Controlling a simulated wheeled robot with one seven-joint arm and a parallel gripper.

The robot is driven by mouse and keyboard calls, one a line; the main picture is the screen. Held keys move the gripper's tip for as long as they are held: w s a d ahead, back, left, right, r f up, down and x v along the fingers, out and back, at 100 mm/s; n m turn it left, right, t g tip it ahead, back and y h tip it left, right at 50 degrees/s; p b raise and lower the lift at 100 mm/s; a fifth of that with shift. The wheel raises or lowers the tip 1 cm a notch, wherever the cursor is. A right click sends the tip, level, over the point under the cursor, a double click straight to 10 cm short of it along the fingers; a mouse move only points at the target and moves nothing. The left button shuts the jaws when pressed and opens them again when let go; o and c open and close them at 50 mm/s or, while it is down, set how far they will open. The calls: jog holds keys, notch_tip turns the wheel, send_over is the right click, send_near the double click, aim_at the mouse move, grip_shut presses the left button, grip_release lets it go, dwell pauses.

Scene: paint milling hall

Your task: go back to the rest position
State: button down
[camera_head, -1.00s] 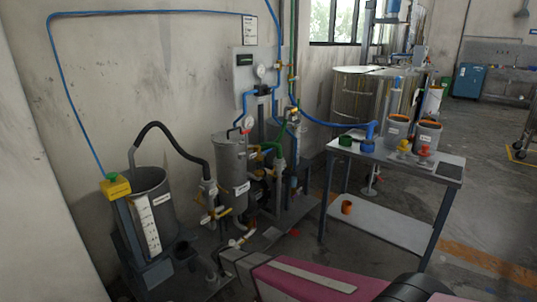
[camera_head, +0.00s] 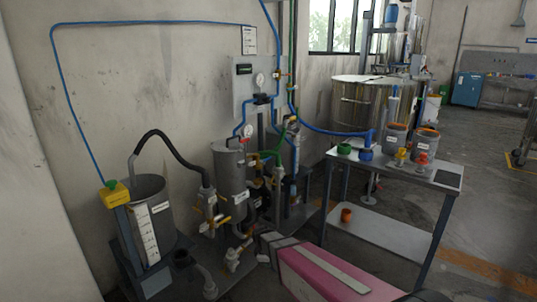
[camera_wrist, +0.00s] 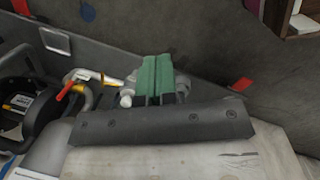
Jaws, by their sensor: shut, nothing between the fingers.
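My gripper (camera_wrist: 158,80) shows in the wrist view as two green fingers pressed together, with nothing between them. Its dark mount lies across the picture below them. Behind the fingers is a pale metal fitting, partly hidden by them; whether they touch it I cannot tell. In the head view my pink arm reaches in from the lower right toward the floor-level pipework, and the fingertips cannot be made out there.
A grey filter vessel (camera_head: 229,172) with valves and pipes stands near my arm. A grey bucket (camera_head: 152,205) is at left. A steel table (camera_head: 405,167) with pots and coloured fittings stands at right. A red-handled valve (camera_wrist: 80,88) is left of my fingers. Open floor lies at far right.

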jog(key=s+d+r+m, duration=0.3)
jog(key=d+r+m, duration=0.2)
jog(key=d, duration=0.1)
jog(key=s+d+r+m+y, duration=0.1)
jog(key=s+d+r+m, duration=0.2)
jog(key=d+r+m, duration=0.2)
jog(key=s+d+r+m+g, duration=0.1)
jog(key=s+d+r+m, duration=0.2)
jog(key=d+r+m, duration=0.2)
jog(key=d+r, duration=0.1)
jog(key=d, duration=0.2)
jog(key=shift+s+d+m+y, duration=0.25)
jog(key=shift+s+m+y, duration=0.05)
jog(key=shift+s+m, duration=0.1)
